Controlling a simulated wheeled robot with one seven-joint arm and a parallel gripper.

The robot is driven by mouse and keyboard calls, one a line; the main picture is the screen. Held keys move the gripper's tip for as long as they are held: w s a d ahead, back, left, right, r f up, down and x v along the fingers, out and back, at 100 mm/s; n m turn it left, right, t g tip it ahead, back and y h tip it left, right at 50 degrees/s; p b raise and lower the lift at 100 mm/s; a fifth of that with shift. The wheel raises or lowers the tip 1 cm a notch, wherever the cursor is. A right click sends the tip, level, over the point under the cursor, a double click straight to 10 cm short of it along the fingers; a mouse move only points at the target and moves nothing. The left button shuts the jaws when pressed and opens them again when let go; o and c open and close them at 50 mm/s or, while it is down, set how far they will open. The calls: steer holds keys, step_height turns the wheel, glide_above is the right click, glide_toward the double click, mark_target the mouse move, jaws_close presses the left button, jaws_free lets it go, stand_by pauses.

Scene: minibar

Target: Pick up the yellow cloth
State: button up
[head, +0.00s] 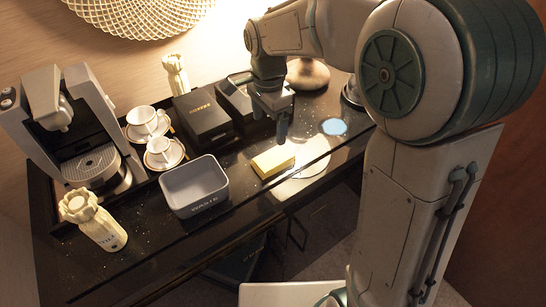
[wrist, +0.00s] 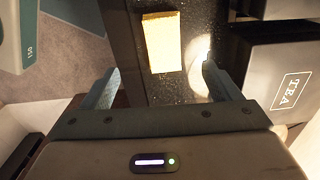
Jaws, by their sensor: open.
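The yellow cloth (head: 273,161) looks like a small folded block lying flat on the black counter, right of the grey waste bin. It also shows in the wrist view (wrist: 162,42), beyond my fingertips and in line with the gap between them. My gripper (head: 282,132) is above the counter, just behind and slightly right of the cloth in the head view. In the wrist view my gripper (wrist: 160,72) has its two fingers spread wide with nothing between them. It does not appear to touch the cloth.
The grey waste bin (head: 196,188) stands left of the cloth. A black coffee box (head: 203,119) is behind it; a tea box (wrist: 288,85) shows in the wrist view. A blue round item (head: 334,127) lies to the right. Cups (head: 164,151) and a coffee machine (head: 85,130) stand left.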

glide_above(270, 159)
steer(key=f, duration=0.8)
steer(key=shift+s+p, duration=0.35)
steer(key=f, duration=0.2)
steer(key=f+p, duration=0.1)
steer(key=f, duration=0.1)
steer(key=shift+w, duration=0.4)
steer(key=shift+f, duration=0.65)
steer(key=c, duration=1.1)
